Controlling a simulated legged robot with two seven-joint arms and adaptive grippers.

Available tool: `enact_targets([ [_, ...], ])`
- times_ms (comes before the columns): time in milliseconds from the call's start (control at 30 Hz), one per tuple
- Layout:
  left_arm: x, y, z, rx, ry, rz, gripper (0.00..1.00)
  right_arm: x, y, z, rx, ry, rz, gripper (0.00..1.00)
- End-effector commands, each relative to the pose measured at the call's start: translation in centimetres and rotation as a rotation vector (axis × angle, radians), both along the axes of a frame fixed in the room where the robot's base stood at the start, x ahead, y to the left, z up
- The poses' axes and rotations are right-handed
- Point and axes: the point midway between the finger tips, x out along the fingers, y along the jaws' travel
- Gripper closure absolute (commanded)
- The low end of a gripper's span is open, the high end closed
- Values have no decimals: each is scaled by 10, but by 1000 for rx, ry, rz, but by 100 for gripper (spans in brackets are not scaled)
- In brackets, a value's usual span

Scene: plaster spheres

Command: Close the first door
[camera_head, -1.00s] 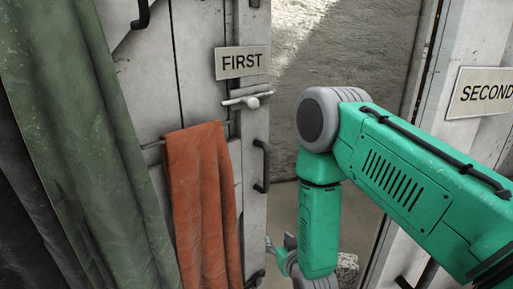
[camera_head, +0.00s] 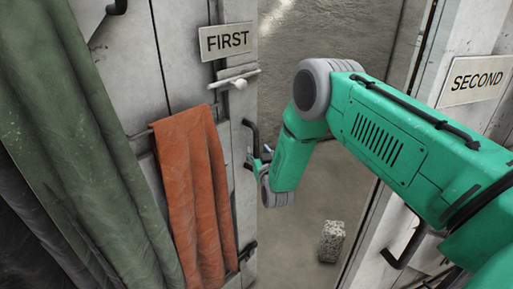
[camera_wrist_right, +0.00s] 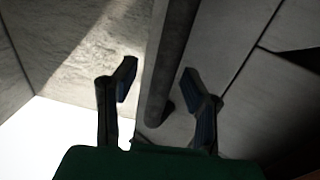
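The first door (camera_head: 185,60) is a whitish panelled door on the left in the head view, with a "FIRST" sign (camera_head: 228,41). It stands open, with a gap to its right. Its dark handle (camera_head: 249,130) is on the right edge below the sign and latch. My right gripper (camera_head: 259,160) is at the lower part of this handle. In the right wrist view my right gripper (camera_wrist_right: 158,80) is open, its fingers on either side of a dark bar (camera_wrist_right: 169,60), apparently the handle. Finger contact is unclear. My left gripper is out of view.
An orange cloth (camera_head: 196,190) hangs on the door, and a green curtain (camera_head: 80,150) covers the far left. A speckled block (camera_head: 331,241) lies on the floor beyond the opening. A second door (camera_head: 465,40) with a "SECOND" sign (camera_head: 476,80) stands right.

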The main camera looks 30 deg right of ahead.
Motion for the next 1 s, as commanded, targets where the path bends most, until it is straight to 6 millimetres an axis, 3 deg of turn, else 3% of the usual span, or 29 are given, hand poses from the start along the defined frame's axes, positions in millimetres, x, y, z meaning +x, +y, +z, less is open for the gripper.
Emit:
enact_targets([
  [200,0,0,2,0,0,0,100,15,-4,0,-1,1,1,61],
  [500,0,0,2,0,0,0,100,17,-6,-1,1,2,0,61],
  [600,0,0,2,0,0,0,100,16,-6,-1,0,1,0,96],
  [633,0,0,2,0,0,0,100,16,-6,-1,0,1,0,100],
  [1000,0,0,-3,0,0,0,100,20,-3,-2,0,1,-1,100],
])
